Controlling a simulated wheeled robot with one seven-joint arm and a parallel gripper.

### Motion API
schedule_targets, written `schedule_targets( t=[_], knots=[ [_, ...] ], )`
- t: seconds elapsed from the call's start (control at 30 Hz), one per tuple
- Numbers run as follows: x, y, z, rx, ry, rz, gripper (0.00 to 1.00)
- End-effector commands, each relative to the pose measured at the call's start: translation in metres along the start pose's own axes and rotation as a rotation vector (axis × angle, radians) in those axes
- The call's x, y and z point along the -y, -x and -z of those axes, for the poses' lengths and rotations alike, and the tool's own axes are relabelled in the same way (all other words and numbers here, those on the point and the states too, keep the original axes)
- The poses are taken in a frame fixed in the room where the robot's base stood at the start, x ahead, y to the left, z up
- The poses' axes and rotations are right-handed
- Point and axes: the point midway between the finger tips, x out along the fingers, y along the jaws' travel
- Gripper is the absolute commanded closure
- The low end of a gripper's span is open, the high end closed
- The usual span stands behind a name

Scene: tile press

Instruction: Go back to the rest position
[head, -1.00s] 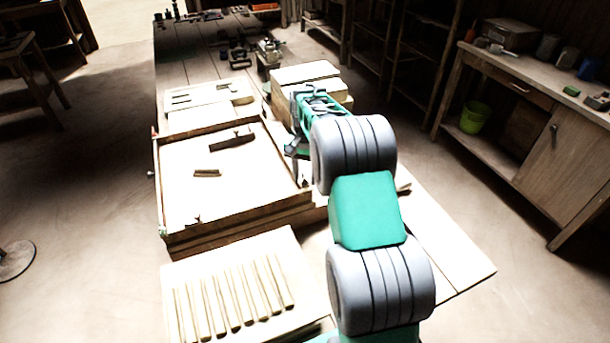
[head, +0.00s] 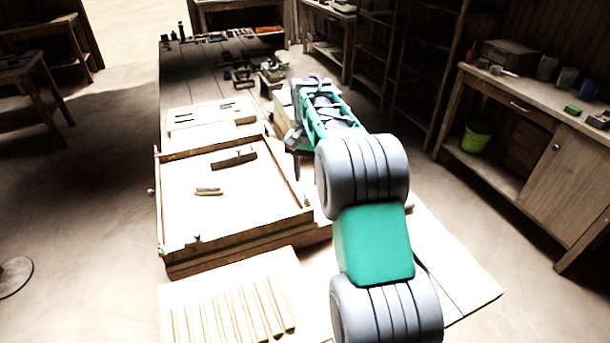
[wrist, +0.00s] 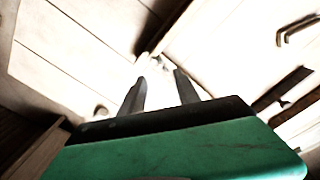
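My gripper (wrist: 160,77) shows in the wrist view with its two grey fingers apart and nothing visible between them. In the head view my arm reaches forward along the right side of the workbench. The gripper end (head: 295,150) is near the right edge of the shallow wooden frame (head: 235,255), its fingers pointing down and partly hidden by my arm. I cannot tell its exact height above the bench.
In the frame lie a dark wooden bar (head: 234,160) and a small light piece (head: 208,191). A board with several strips (head: 222,310) lies in front. A pale slotted board (head: 212,115) lies behind. A cabinet (head: 575,165) stands right, across open floor.

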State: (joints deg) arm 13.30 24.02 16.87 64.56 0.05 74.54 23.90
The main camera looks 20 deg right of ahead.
Motion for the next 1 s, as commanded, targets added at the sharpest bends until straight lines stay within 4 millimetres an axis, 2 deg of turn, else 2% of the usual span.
schedule_targets(
  t=[0.17, 0.27, 0.37, 0.4, 0.5, 0.6, 0.7, 0.83, 1.0],
  knots=[
    [0.001, 0.005, -0.005, -0.007, 0.013, 0.003, 0.62],
    [0.004, 0.024, -0.029, -0.035, 0.074, 0.015, 0.62],
    [0.004, 0.05, -0.077, -0.086, 0.186, 0.035, 0.62],
    [0.002, 0.057, -0.1, -0.108, 0.239, 0.044, 0.62],
    [-0.009, 0.065, -0.16, -0.168, 0.37, 0.064, 0.62],
    [-0.024, 0.058, -0.215, -0.224, 0.496, 0.08, 0.62],
    [-0.039, 0.043, -0.256, -0.27, 0.593, 0.092, 0.62],
    [-0.05, 0.026, -0.282, -0.298, 0.66, 0.098, 0.62],
    [-0.051, 0.023, -0.285, -0.303, 0.67, 0.099, 0.62]
  ],
)
